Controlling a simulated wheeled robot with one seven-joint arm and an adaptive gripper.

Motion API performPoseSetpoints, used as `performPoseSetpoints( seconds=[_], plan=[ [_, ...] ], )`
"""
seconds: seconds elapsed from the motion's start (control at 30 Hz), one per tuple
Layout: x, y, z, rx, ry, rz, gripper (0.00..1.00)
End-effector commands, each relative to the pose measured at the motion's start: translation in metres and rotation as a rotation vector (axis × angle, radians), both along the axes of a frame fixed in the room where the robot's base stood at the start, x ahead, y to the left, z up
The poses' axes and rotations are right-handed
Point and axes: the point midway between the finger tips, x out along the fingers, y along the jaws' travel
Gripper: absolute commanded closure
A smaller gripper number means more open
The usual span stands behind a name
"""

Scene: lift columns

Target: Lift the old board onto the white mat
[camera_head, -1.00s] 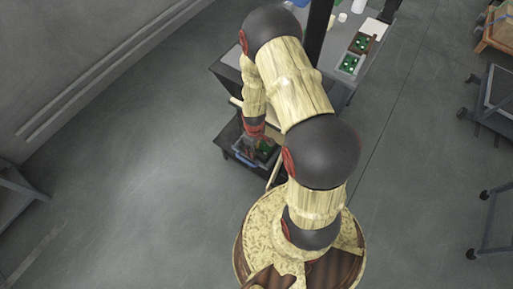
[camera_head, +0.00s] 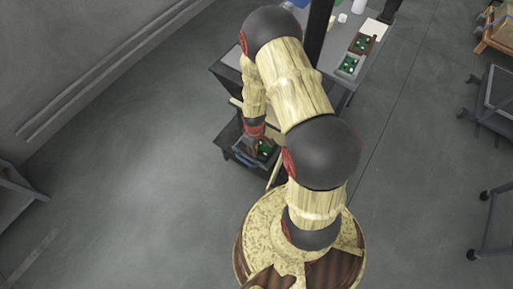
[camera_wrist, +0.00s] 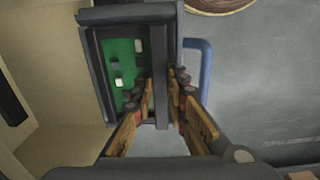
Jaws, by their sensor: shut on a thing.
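The old board (camera_wrist: 120,75) is green with white parts and sits in a dark grey frame in the wrist view. My gripper (camera_wrist: 161,84) is shut on a dark upright bar along the board's right side, which seems part of it. In the head view the green board (camera_head: 265,148) shows beside my wrist on a low dark stand; my fingers are hidden there. I cannot tell if the board is clear of its support. A white flat patch that looks like the white mat (camera_head: 373,27) lies on the table at the upper right.
The grey table (camera_head: 340,85) stands behind my arm, with two more framed green boards (camera_head: 350,64) on it. A blue handle (camera_wrist: 205,70) is right of the board in the wrist view. Carts stand at the right.

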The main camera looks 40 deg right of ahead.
Motion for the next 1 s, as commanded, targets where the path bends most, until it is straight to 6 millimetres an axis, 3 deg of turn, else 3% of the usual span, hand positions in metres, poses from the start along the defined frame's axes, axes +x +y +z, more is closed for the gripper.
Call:
performPoseSetpoints(
  seconds=[0.27, 0.7, 1.0],
  plan=[
    [0.001, 0.0, 0.009, -0.001, -0.003, 0.0, 1.0],
    [0.001, 0.0, 0.086, 0.0, -0.002, 0.0, 1.0],
    [0.0, 0.0, 0.103, 0.0, 0.0, 0.0, 1.0]
  ],
)
